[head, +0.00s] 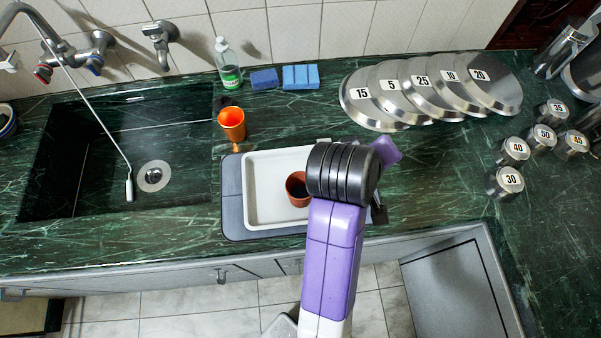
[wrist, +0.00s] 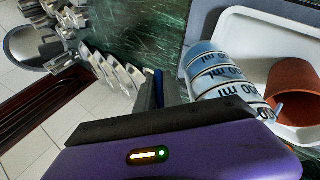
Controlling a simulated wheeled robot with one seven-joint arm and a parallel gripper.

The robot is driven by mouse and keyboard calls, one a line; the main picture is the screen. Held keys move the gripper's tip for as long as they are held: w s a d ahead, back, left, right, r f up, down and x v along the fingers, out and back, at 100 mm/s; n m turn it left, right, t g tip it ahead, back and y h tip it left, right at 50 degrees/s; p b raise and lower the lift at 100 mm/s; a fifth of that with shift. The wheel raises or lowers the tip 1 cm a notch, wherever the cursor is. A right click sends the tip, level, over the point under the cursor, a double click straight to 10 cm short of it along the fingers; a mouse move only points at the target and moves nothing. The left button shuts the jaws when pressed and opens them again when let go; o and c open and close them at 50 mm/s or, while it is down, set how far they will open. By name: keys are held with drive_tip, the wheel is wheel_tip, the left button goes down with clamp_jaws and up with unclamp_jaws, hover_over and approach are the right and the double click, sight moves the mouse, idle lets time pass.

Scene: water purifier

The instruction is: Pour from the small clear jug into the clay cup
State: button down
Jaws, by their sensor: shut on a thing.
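The clay cup (head: 297,188) is brown and stands in the white tray, with a dark inside; I cannot tell whether that is liquid. In the wrist view the clay cup (wrist: 294,88) is at the right. The small clear jug (wrist: 218,72), with "ml" marks and a bluish tint, lies between my gripper and the clay cup in that view, close beside the cup. My gripper (wrist: 163,90) is shut on the jug. The jug's opening and any stream are not clear. In the head view my arm hides the gripper and most of the jug.
The white tray (head: 250,215) rests on a grey board (head: 232,190) by the counter's front edge. An orange cup (head: 232,124) stands behind left, near the sink (head: 110,160). Numbered metal discs (head: 421,92) and weights (head: 510,181) are at right.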

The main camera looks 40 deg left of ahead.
drive_tip(key=shift+s+a+r+t+h+b, duration=0.15)
drive_tip(key=shift+s+r+t+h+b, duration=0.05)
drive_tip(key=shift+r+t+b, duration=0.2)
drive_tip(key=shift+s+a+r+t+h+b, duration=0.2)
drive_tip(key=shift+r+t+b, duration=0.1)
drive_tip(key=shift+r+b, duration=0.15)
idle(1.6)
drive_tip(key=shift+s+a+r+n+t+h+b, duration=0.15)
drive_tip(key=shift+n+t+h+b, duration=0.2)
drive_tip(key=shift+b, duration=0.7)
idle(1.2)
